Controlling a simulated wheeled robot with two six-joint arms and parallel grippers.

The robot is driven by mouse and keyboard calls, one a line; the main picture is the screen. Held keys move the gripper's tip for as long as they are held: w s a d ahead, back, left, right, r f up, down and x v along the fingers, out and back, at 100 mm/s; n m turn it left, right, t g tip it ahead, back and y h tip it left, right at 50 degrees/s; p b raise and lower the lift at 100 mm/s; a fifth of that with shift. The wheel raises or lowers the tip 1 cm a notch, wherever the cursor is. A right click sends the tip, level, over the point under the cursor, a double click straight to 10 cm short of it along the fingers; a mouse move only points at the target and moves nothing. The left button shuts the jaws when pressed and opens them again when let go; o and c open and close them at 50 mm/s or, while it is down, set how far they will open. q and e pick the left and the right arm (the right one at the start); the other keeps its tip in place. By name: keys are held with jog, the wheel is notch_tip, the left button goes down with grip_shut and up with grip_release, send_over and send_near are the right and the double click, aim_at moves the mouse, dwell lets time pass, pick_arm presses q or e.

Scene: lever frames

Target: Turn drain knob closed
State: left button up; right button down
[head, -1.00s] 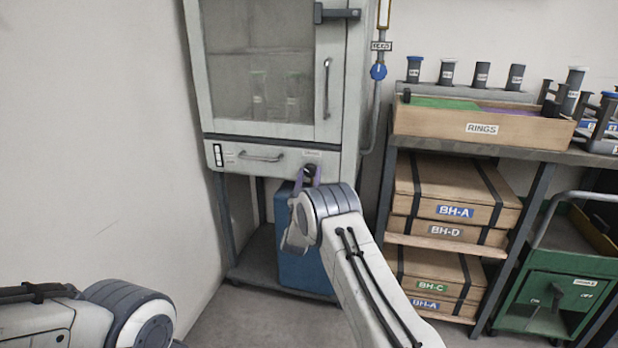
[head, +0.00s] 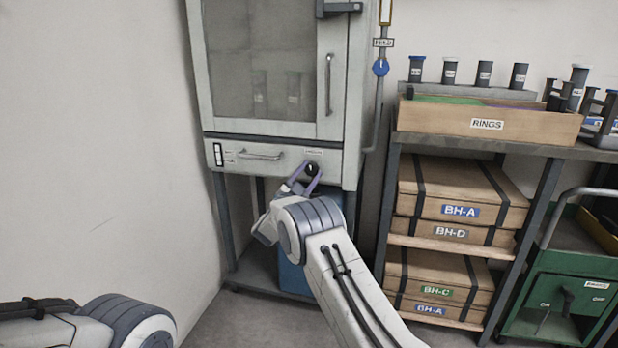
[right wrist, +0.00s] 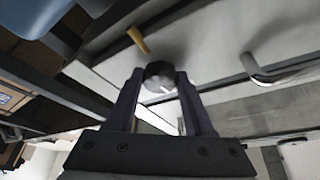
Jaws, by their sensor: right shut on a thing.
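The drain knob (head: 312,169) is a small dark round knob with a pale mark, on the right part of the cabinet's lower front panel, under a small label. My right gripper (head: 305,178) reaches it from below and is shut on it, its purple fingers tilted. In the right wrist view the knob (right wrist: 160,76) sits between the two fingertips, with its pale mark showing. The fingers hide part of its sides. Of my left arm only a link shows at the lower left of the head view; its gripper is out of view.
The cabinet (head: 190,80) has a glazed door and a drawer-like handle (head: 260,155) left of the knob. A blue container (head: 293,280) stands below it. A blue valve (head: 380,67) is on the pipe at right. A shelf with wooden boxes (head: 460,190) and a green cart (head: 560,290) stand further right.

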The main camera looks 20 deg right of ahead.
jog(key=shift+a+m+g, duration=0.15)
jog(key=shift+m+g, duration=0.25)
jog(key=shift+m, duration=0.6)
jog(key=shift+w+m, duration=0.1)
jog(key=shift+m, duration=0.2)
jog(key=shift+c, duration=1.4)
grip_release()
